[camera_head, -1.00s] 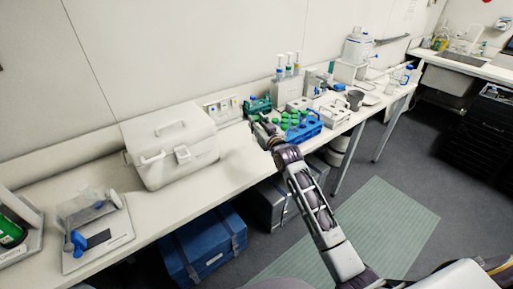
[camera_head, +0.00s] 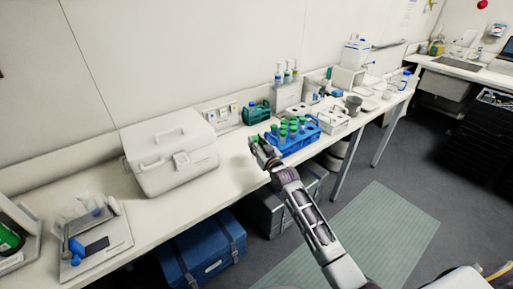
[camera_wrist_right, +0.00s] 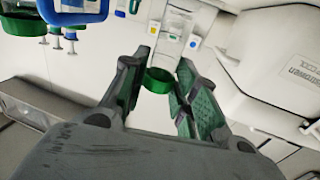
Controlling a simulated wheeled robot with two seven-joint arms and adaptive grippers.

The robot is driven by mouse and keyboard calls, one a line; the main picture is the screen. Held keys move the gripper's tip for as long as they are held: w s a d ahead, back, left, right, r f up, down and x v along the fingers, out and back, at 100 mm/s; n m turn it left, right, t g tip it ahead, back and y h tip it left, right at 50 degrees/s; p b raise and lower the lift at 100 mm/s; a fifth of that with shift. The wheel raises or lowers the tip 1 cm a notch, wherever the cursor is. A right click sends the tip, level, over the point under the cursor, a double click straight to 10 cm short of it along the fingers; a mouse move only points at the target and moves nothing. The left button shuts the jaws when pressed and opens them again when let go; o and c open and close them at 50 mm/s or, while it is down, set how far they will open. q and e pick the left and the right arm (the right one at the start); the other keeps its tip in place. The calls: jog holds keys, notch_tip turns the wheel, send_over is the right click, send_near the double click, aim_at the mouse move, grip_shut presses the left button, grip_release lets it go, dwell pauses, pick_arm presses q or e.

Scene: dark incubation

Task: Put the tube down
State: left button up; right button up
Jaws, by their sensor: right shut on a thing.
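My right gripper (camera_head: 260,149) is shut on a green-capped tube (camera_wrist_right: 158,80). In the head view the gripper is above the bench, just left of the blue rack (camera_head: 296,147). The blue rack holds several green-capped tubes (camera_head: 293,124). A small green rack (camera_head: 256,112) stands behind it near the wall. My left gripper is not in view.
A white cool box (camera_head: 170,158) stands on the bench (camera_head: 230,176) to the left of the gripper. Bare bench lies between the box and the blue rack. Pump bottles (camera_head: 288,73) and a white carrier (camera_head: 332,121) stand to the right.

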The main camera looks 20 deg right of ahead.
jog(key=shift+f, duration=1.15)
jog(key=shift+f, duration=0.1)
jog(key=o, duration=0.8)
jog(key=shift+s+d+b, duration=0.15)
jog(key=shift+s+d, duration=0.15)
jog(key=shift+s, duration=1.7)
jog(key=shift+s+d+b, duration=0.1)
jog(key=shift+s+d, duration=0.25)
jog(key=shift+s, duration=1.6)
jog(key=shift+s+d+b, duration=0.15)
jog(key=shift+s+d, duration=0.15)
jog(key=shift+s, duration=1.7)
